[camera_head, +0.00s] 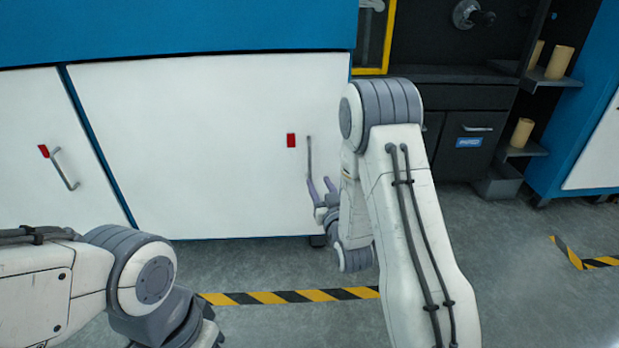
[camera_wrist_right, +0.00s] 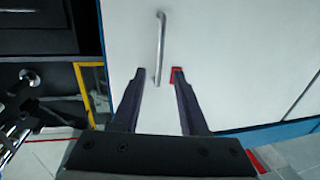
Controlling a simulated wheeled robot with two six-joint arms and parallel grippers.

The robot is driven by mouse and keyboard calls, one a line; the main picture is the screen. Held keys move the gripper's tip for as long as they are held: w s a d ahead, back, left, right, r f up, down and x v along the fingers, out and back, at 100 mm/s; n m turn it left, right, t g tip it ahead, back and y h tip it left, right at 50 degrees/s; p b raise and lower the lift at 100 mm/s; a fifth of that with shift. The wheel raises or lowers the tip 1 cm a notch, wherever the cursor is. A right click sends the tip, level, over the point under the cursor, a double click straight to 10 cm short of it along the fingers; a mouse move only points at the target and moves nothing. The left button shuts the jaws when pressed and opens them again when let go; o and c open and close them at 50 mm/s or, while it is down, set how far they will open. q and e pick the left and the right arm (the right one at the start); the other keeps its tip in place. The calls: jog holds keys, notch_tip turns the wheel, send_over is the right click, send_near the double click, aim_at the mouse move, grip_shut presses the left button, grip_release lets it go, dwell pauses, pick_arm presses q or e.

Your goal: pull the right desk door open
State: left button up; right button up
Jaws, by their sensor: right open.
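The right desk door (camera_head: 210,150) is a white panel, shut flush in the blue-framed desk. Its upright grey bar handle (camera_head: 309,158) is near its right edge, beside a small red tag (camera_head: 291,140). My right gripper (camera_head: 321,184) is open and empty at the handle's lower end. In the right wrist view, the gripper (camera_wrist_right: 156,76) has its fingers spread, and the handle (camera_wrist_right: 160,45) shows with its lower end between the fingertips. I cannot tell whether they touch. My left gripper (camera_head: 206,335) is at the bottom edge, mostly hidden and cut off.
The left desk door (camera_head: 40,130), with its own handle (camera_head: 66,170), is shut. A black cabinet (camera_head: 470,130) and shelves with tan rolls (camera_head: 559,62) stand at the right. Yellow-black floor tape (camera_head: 290,296) runs before the desk. The grey floor (camera_head: 520,280) at the right is clear.

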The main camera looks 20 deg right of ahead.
aim_at(310, 166)
jog(key=w+b, duration=0.1)
jog(key=w, duration=0.2)
jog(key=w+b, duration=0.1)
jog(key=w, duration=0.2)
jog(key=w+b, duration=0.1)
jog(key=w, duration=0.2)
jog(key=shift+w+d, duration=0.1)
jog(key=shift+d, duration=0.3)
jog(key=shift+w+b, duration=0.4)
jog(key=shift+w, duration=0.15)
grip_shut()
dwell(0.4)
